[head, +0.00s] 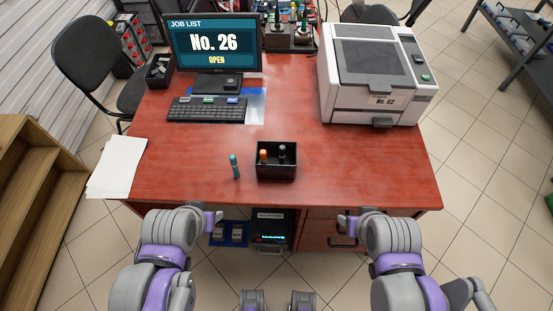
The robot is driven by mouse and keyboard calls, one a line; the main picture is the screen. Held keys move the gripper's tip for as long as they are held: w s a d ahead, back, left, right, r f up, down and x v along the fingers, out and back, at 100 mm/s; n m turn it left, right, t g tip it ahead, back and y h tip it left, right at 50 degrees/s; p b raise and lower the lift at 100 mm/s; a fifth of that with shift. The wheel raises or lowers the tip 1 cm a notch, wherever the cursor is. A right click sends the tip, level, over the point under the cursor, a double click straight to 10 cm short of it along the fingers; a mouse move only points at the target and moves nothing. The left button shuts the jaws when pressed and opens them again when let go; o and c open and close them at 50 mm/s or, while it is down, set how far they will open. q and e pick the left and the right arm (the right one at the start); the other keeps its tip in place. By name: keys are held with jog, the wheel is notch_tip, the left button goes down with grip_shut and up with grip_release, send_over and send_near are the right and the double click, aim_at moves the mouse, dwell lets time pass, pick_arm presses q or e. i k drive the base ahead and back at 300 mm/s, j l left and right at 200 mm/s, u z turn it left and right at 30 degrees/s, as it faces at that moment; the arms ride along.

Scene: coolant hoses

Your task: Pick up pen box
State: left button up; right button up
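The pen box (276,174) is a small black open box near the front middle of the red desk. An orange-topped pen (263,155) and a dark pen (282,153) are in it. A teal pen (235,167) is on the desk just left of the box, apart from it. My two arms are at the desk's front edge, one on each side, with nothing of mine touching the box.
The red desk (200,180) has free room around the box. A keyboard (207,109) and monitor (213,45) stand behind left, a printer (373,75) behind right. White paper (118,167) overhangs the left edge. Drawers (325,230) and a dark device (270,226) are below the desk.

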aim_at(272, 171)
jog(key=j+z, duration=0.25)
jog(key=j, duration=0.45)
jog(key=z, duration=1.4)
